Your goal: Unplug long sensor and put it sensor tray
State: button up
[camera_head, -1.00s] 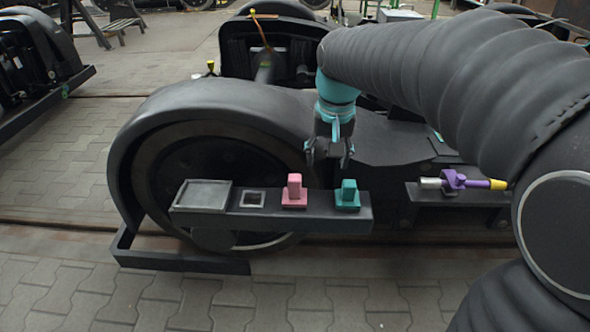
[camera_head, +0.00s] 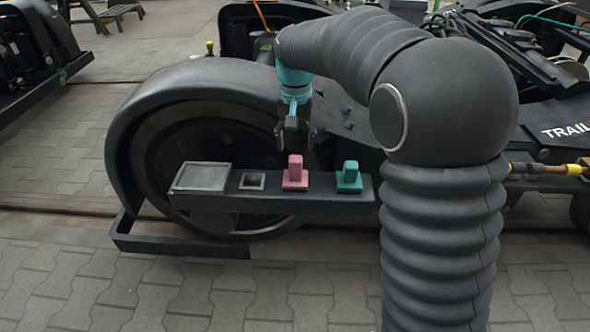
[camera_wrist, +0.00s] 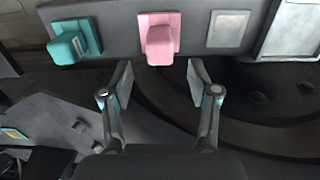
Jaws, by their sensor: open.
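A grey bar holds a shallow grey tray (camera_head: 203,177), a small square socket (camera_head: 252,181), a pink plug-like block (camera_head: 295,172) and a teal one (camera_head: 348,177). The pink one stands a little taller; which is the long sensor I cannot tell for sure. My gripper (camera_head: 296,140) is open and empty, just above and behind the pink block. In the wrist view, my gripper (camera_wrist: 159,82) has its fingers spread below the pink block (camera_wrist: 159,40), apart from it. The teal block (camera_wrist: 75,45) is left; the socket (camera_wrist: 228,29) and tray (camera_wrist: 290,30) are right.
A black wheel cover (camera_head: 190,90) rises behind the bar. A brown rod with yellow parts (camera_head: 572,170) runs at the right, partly hidden by my arm. A black frame rail (camera_head: 180,243) lies low in front. Paved floor is clear in front.

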aim_at(295, 158)
notch_tip(295, 158, down, 6)
jog(key=b, duration=0.5)
jog(key=shift+r, duration=0.15)
jog(key=shift+f, duration=1.6)
jog(key=shift+p, duration=0.35)
grip_shut()
jog(key=shift+r, duration=0.2)
jog(key=shift+r+p, duration=2.8)
jog(key=shift+r, duration=0.05)
